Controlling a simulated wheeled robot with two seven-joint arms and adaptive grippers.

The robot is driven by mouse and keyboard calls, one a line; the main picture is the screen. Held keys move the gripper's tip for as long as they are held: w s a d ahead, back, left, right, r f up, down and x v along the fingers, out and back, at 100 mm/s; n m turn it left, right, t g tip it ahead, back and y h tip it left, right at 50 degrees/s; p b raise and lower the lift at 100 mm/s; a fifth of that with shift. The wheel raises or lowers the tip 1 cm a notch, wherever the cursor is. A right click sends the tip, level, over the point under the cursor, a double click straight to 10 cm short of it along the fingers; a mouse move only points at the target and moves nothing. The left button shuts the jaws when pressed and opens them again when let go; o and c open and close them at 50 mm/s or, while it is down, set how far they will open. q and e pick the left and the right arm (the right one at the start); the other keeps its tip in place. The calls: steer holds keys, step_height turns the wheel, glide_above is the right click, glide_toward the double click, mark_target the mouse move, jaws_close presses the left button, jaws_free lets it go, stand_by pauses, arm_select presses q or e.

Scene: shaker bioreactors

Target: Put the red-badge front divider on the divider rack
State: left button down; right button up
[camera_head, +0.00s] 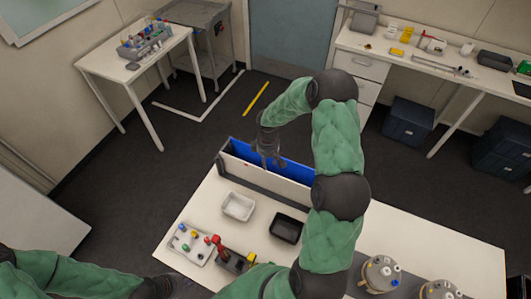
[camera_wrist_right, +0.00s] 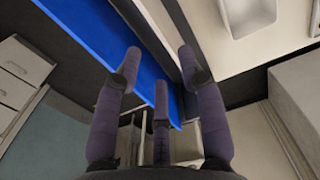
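A long narrow box-like rack (camera_head: 232,172) with a pale front wall, dark edges and a blue inner panel (camera_head: 297,170) stands at the table's back edge. I cannot make out a red badge, so I cannot tell which panel is the front divider. My right gripper (camera_head: 268,160) reaches down over the rack's left half. In the right wrist view its fingers (camera_wrist_right: 162,72) are spread apart, with the blue panel (camera_wrist_right: 90,35) and a grey wall running below and between them. No clear contact shows. My left gripper (camera_head: 178,288) is at the bottom edge, partly cut off.
A white tray (camera_head: 238,206) and a black tray (camera_head: 287,228) stand in front of the rack. Several coloured-capped items (camera_head: 190,240) sit at the front left. Round metal vessels (camera_head: 381,274) stand at the right. My right arm crosses above the table's middle.

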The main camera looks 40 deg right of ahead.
step_height(320, 180, down, 9)
steer(key=shift+f+p, duration=0.15)
steer(key=shift+p, duration=0.3)
jaws_close()
step_height(320, 180, up, 13)
steer(key=p, duration=0.5)
stand_by(5.7)
